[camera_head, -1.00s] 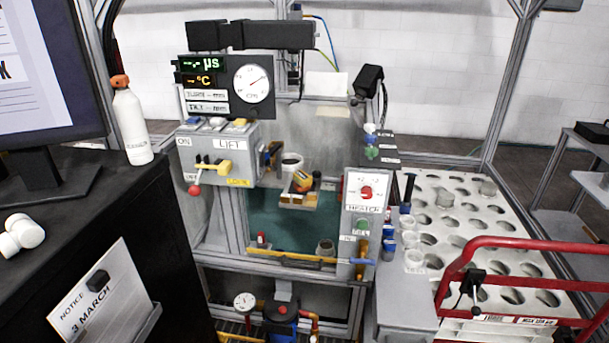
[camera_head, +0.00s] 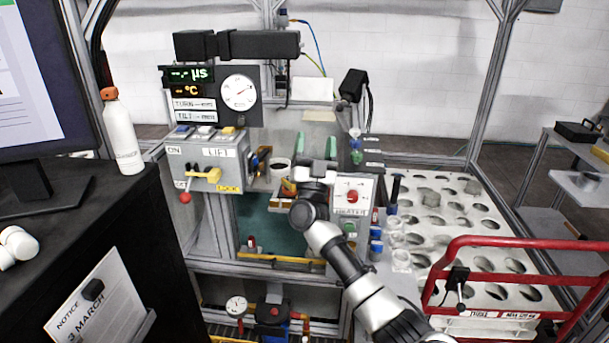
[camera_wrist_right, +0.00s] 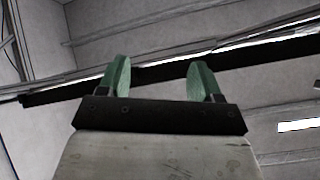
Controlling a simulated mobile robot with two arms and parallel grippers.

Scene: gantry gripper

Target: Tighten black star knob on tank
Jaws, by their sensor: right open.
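My right gripper (camera_head: 315,146) is open and empty, with its green fingers pointing up in front of the machine's back wall. In the right wrist view its two fingers (camera_wrist_right: 160,70) stand apart against the ceiling and wall, with nothing between them. The teal-lined tank (camera_head: 268,232) is in the machine's middle, below and to the left of the gripper. My right wrist and arm cover part of the tank's right side. I cannot make out a black star knob on the tank for certain. My left gripper is not in view.
The lift panel (camera_head: 208,163) with a red-knobbed lever is left of the gripper. The heater panel (camera_head: 352,195) is just right of it. A red rail (camera_head: 530,242) and a white perforated rack (camera_head: 445,215) stand at the right. A black cabinet (camera_head: 100,220) fills the left.

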